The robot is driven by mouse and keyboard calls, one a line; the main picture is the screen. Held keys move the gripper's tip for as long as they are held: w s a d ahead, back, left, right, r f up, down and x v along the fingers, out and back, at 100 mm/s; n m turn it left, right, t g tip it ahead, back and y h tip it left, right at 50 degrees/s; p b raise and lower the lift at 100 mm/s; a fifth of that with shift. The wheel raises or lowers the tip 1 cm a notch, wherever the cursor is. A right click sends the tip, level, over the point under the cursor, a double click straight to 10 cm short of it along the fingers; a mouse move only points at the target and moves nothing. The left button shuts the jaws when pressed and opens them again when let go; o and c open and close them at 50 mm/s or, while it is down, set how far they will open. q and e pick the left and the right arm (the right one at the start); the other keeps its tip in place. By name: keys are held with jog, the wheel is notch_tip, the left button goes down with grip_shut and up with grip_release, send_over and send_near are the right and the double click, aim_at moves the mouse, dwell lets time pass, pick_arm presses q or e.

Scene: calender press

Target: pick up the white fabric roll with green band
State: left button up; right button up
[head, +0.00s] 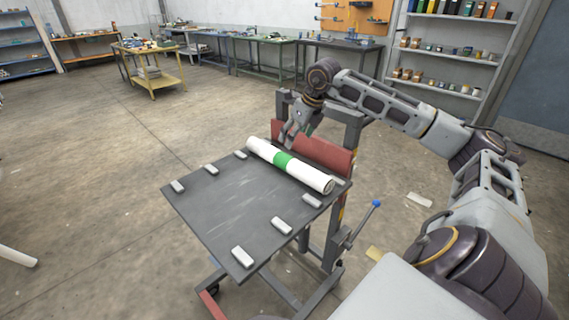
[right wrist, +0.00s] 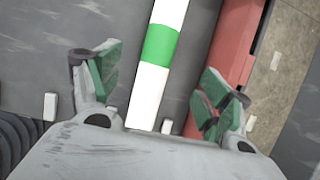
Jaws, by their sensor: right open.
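The white fabric roll with a green band (head: 260,149) lies along the far right side of a dark table top (head: 215,215), next to a red board. It also shows in the right wrist view (right wrist: 147,92), running between the fingers of my right gripper (right wrist: 155,88). My right gripper (head: 299,131) is open, with green finger pads on either side of the roll and gaps between pads and roll. In the head view it hangs above the far part of the roll, behind the green band. My left gripper is in neither view.
Several small light blocks (head: 243,257) sit along the table edges. The red board (head: 325,154) stands close beside the roll. A lever with a blue knob (head: 376,203) sticks out at the table's right. Open floor lies left of the table; workbenches stand far back.

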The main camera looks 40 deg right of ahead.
aim_at(287, 156)
jog(key=shift+f, duration=0.1)
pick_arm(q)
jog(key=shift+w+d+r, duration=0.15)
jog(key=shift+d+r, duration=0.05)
pick_arm(e)
jog(key=shift+x, duration=4.25)
jog(key=shift+f, duration=0.1)
jog(key=shift+w+f, duration=0.2)
jog(key=shift+f, duration=0.3)
jog(key=shift+x, duration=2)
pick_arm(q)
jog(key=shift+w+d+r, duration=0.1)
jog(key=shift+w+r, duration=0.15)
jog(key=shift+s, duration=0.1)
pick_arm(e)
jog(key=shift+r, duration=0.1)
jog(key=c, duration=1.4)
